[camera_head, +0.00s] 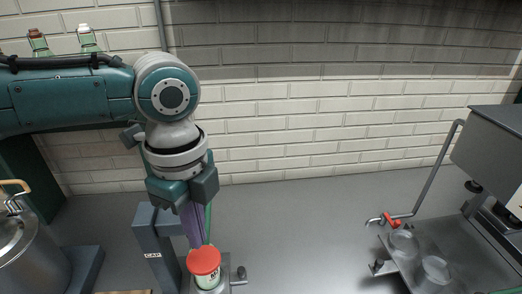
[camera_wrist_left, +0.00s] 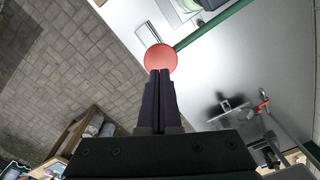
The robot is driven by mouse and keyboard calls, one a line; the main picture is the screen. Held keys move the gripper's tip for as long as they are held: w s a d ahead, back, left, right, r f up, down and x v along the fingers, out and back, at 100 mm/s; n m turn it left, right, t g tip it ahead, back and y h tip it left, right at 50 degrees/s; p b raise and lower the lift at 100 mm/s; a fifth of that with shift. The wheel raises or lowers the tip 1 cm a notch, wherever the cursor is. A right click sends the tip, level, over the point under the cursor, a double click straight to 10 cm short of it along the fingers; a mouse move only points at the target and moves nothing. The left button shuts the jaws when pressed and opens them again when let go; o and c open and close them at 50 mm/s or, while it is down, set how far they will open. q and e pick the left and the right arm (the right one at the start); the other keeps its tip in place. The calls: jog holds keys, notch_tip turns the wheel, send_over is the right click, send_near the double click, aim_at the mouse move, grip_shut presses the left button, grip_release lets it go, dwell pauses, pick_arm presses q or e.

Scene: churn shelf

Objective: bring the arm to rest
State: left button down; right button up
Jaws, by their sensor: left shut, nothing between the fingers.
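My left arm comes in from the left in the head view. Its gripper (camera_head: 194,240) points down, with its purple fingers close together and nothing between them. In the wrist view the left gripper (camera_wrist_left: 159,74) is shut too, its fingertips near a red round lid (camera_wrist_left: 160,58). In the head view the red lid (camera_head: 203,261) tops a small pale jar (camera_head: 208,281) just below the fingertips. I cannot tell whether the fingertips touch the lid. My right gripper is not in view.
A grey stand (camera_head: 155,245) rises beside the jar. A metal pot (camera_head: 30,255) stands at the left. At the right are a tap pipe (camera_head: 438,165), clear glasses (camera_head: 434,270) and a grey machine (camera_head: 492,150). The middle of the grey counter (camera_head: 300,225) is clear.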

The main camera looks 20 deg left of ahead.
pick_arm(q)
notch_tip(320, 180, up, 2)
jog(key=shift+p, duration=0.7)
jog(key=shift+f, duration=0.1)
jog(key=s+d+r+n+t+h+p, duration=0.25)
jog(key=s+d+r+n+p, duration=0.25)
jog(key=s+d, duration=0.55)
jog(key=s+a+r+n+t+y+p, duration=0.1)
jog(key=s+a+r+n+y+p, duration=0.1)
jog(key=s+a+r+n+p, duration=0.2)
jog(key=s+a+r+n, duration=0.1)
jog(key=a+r+n, duration=0.2)
jog(key=n, duration=0.3)
jog(key=shift+s+a+r+n, duration=0.2)
jog(key=shift+a+r+n, duration=0.05)
jog(key=shift+r+n, duration=0.15)
